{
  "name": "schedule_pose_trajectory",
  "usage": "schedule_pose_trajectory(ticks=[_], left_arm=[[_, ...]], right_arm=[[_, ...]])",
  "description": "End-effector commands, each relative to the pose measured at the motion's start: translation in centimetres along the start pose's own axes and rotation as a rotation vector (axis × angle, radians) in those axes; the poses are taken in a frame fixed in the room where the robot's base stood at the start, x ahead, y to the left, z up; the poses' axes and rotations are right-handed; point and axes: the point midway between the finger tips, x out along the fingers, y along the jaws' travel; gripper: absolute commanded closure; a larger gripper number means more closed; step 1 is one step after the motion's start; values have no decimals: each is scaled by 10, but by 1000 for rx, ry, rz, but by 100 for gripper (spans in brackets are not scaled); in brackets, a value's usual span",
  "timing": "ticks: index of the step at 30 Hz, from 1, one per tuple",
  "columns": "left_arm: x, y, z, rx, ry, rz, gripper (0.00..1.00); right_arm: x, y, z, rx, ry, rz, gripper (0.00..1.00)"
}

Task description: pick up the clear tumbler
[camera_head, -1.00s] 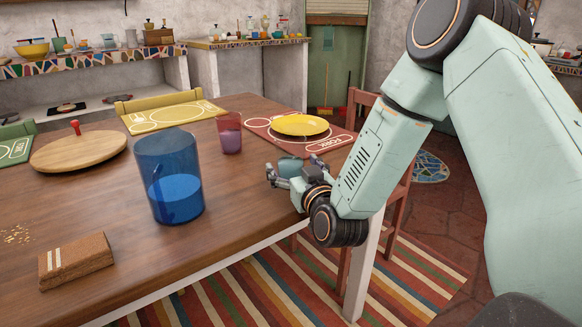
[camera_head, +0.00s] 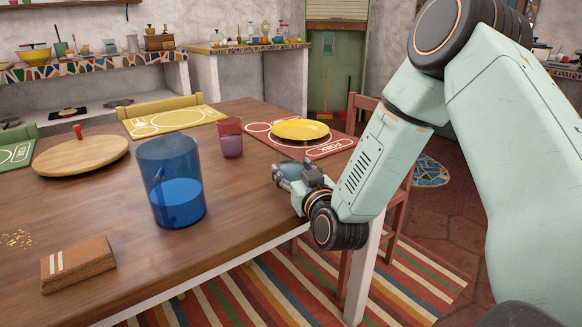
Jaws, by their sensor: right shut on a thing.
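The clear tumbler (camera_head: 290,170) is a small, bluish see-through glass at the right edge of the wooden table, just in front of the red placemat. My right gripper (camera_head: 284,178) is shut on it. The gripper and wrist hide much of the tumbler, and I cannot tell whether its base touches the table. My left gripper is not in view.
A tall blue pitcher (camera_head: 171,185) stands left of my right gripper, and a purple cup (camera_head: 230,138) stands behind it. A yellow plate (camera_head: 300,130) is on the red placemat (camera_head: 336,146). A red-brown chair (camera_head: 398,197) stands close behind my right forearm.

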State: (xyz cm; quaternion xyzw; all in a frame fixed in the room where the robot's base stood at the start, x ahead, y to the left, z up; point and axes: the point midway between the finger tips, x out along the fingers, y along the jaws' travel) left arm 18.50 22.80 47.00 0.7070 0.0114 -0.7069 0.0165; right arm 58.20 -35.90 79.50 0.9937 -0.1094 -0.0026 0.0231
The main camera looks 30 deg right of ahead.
Motion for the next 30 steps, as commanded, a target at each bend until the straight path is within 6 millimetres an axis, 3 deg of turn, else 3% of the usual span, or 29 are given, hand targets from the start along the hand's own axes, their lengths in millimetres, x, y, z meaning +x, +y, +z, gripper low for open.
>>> schedule_pose_trajectory(ticks=[11,24,30], left_arm=[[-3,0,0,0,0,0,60],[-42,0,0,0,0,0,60],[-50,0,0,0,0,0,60]], right_arm=[[0,0,-6,0,4,1,84],[0,4,-81,2,6,2,84],[0,5,-99,0,4,2,84]])
